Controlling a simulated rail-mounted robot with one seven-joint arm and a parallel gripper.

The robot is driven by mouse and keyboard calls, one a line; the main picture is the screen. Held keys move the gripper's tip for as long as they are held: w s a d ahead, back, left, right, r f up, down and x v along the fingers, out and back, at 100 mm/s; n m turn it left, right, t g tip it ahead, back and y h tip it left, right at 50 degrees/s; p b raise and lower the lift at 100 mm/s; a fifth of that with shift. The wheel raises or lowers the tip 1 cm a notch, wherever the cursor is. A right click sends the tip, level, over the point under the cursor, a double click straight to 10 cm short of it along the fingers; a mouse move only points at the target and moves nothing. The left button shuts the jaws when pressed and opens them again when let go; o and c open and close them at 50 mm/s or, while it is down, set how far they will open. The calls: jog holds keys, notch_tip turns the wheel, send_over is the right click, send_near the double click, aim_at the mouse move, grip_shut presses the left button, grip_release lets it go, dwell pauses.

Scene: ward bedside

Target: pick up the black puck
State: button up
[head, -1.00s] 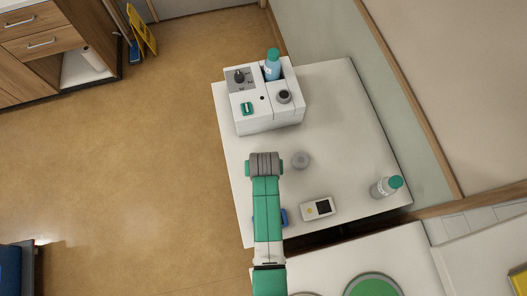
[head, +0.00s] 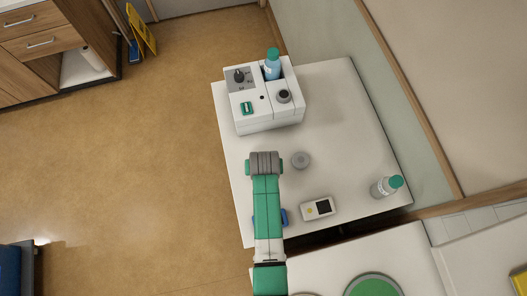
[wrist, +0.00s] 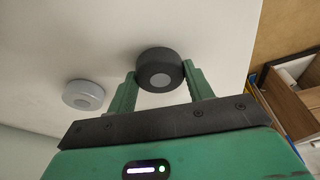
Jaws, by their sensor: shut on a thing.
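The black puck (wrist: 160,72), with a grey disc in the middle of its face, is between the two green fingers of my gripper (wrist: 160,76) in the wrist view. The fingers are shut on its sides near their tips. I cannot tell whether it touches the white table top or is just above it. In the head view my arm hides the black puck and the fingers. A similar light grey puck (head: 301,160) stands on the table (head: 340,110) just right of my arm's end; it also shows in the wrist view, left of the fingers (wrist: 83,95).
A white device (head: 265,112) with a blue bottle (head: 272,65) stands at the back of the table. A small white meter (head: 318,208), a clear green-capped bottle (head: 387,187) and a partly hidden blue item (head: 284,216) are nearer the front. The table's right middle is clear.

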jog(key=v, duration=0.3)
jog(key=shift+r, duration=0.1)
jog(key=s, duration=0.5)
jog(key=s+d+r, duration=0.1)
jog(key=s, duration=0.4)
jog(key=s+d, duration=0.1)
jog(key=s, duration=0.4)
jog(key=shift+d+r, duration=0.2)
jog(key=shift+r, duration=0.05)
